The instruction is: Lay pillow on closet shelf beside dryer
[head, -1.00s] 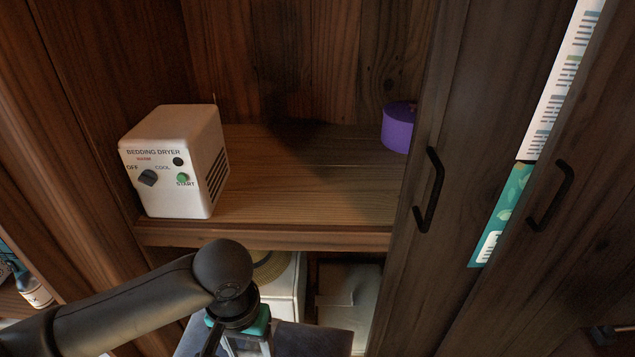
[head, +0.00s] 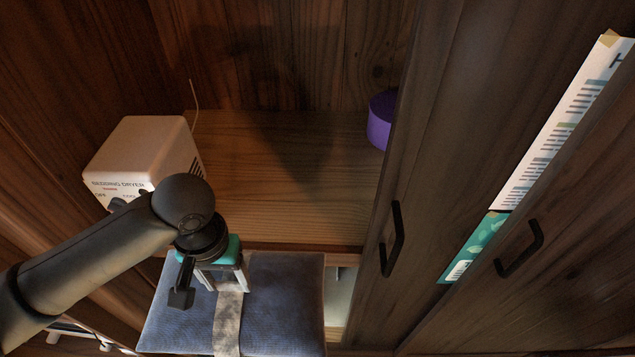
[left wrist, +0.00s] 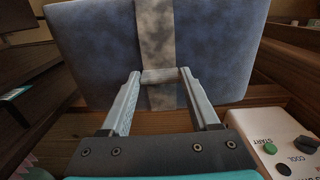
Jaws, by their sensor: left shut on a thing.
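The blue pillow (head: 283,305) has a pale band around its middle. My left gripper (head: 228,288) is shut on this band and holds the pillow in front of the shelf's front edge. In the left wrist view the pillow (left wrist: 100,50) spans the top, with the fingertips (left wrist: 160,76) at its band. The closet shelf (head: 290,180) has bare wood to the right of the white bedding dryer (head: 140,150). My left arm hides part of the dryer's front. The dryer (left wrist: 290,150) also shows at the lower right of the wrist view. My right gripper is out of view.
A purple round object (head: 381,120) stands at the shelf's right end. A dark closet door (head: 440,150) with a black handle (head: 392,238) bounds the opening on the right. A thin cord (head: 194,95) rises behind the dryer.

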